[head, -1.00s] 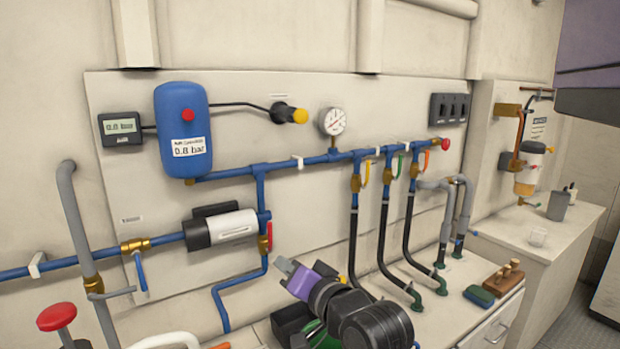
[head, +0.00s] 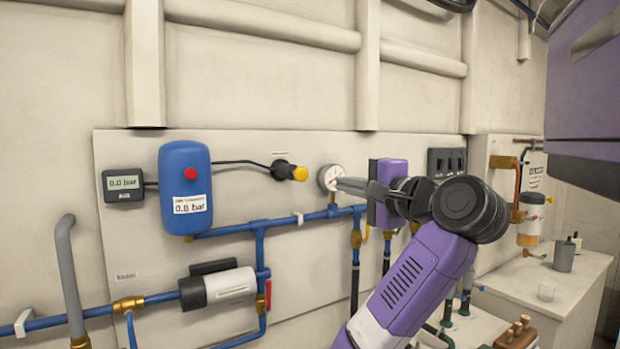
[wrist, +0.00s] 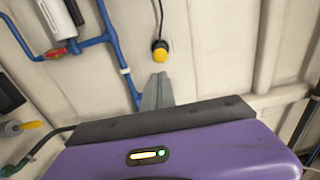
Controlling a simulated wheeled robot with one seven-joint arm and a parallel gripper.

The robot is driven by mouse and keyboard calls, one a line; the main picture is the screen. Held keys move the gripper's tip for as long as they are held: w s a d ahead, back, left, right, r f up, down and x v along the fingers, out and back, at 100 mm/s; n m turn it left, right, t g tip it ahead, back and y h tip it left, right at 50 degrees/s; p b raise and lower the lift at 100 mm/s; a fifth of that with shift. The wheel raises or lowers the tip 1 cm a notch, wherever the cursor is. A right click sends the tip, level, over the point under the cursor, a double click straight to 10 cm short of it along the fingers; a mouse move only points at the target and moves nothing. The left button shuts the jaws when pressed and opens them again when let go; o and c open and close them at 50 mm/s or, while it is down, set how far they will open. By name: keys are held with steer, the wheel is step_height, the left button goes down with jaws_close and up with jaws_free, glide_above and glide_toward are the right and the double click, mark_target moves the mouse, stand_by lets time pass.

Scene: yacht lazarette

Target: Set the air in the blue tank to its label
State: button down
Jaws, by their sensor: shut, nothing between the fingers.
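The blue tank (head: 184,165) is fixed upright on the wall panel, with a red button on it. Its white label (head: 190,204) appears to read 0.8 bar. The small AIR display (head: 124,185) left of it appears to read 0.0 bar; the digits are small. A black fitting with a yellow end (head: 299,174) joins the tank by a black hose; it also shows in the wrist view (wrist: 160,52). My gripper (head: 340,184) is shut and empty, right of the yellow end, its fingers overlapping the gauge's edge in the head view. In the wrist view its fingertips (wrist: 160,76) show just below the yellow end.
A round gauge (head: 328,176) sits on the blue pipe (head: 285,222). A pump (head: 218,287) and a red-handled valve (head: 268,293) are below the tank. A switch panel (head: 446,160) is behind my wrist. The wall between tank and yellow end is clear except for the hose.

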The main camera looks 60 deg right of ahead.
mark_target(303, 174)
stand_by(0.3)
steer(key=p+x, duration=0.3)
steer(key=x, duration=1.1)
steer(key=shift+w+a, duration=0.1)
steer(key=shift+p+x, duration=0.5)
steer(key=shift+x, duration=1.2)
steer(key=shift+r, duration=0.1)
